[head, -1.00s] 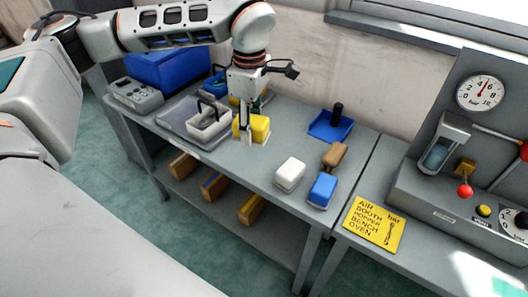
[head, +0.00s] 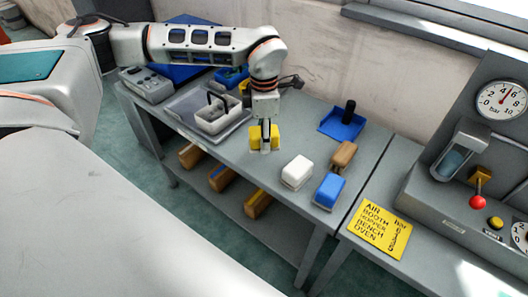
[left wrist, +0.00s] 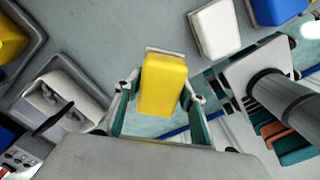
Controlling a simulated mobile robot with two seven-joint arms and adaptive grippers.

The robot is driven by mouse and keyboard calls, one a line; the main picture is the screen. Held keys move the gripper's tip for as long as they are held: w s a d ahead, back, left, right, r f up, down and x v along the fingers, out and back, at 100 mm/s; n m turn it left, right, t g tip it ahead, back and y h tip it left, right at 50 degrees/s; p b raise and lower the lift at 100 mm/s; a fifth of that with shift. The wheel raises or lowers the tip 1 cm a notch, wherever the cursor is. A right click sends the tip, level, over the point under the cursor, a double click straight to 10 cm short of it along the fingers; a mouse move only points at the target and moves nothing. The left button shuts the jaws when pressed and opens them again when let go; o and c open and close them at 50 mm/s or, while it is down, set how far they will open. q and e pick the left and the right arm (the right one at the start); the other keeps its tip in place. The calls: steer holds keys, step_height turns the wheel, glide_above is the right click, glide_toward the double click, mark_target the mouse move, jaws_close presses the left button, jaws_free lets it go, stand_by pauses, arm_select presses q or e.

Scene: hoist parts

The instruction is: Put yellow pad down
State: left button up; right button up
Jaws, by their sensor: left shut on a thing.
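My left gripper (head: 265,148) comes down over the front part of the grey bench (head: 233,150), left of a white pad (head: 297,171). It is shut on the yellow pad (head: 276,139), whose sides show on both sides of the fingers. In the left wrist view the yellow pad (left wrist: 162,85) lies between the two fingers, with a pale edge under its far end. It is close to the bench's front edge; I cannot tell whether its underside touches the bench. My right gripper is not in view.
A blue pad (head: 329,191) and a brown pad (head: 343,155) stand right of the white pad. A grey tray with a white box (head: 216,119) is on the left. A blue holder (head: 343,122) stands at the back. Bare bench lies between.

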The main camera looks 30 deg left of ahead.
mark_target(264, 160)
arm_select(q)
steer(key=shift+f, duration=1.55)
step_height(264, 160, down, 4)
steer(key=shift+r, duration=0.2)
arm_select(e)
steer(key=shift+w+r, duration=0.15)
arm_select(q)
steer(key=o, duration=1.3)
steer(key=shift+f, duration=0.1)
steer(key=shift+o, duration=0.2)
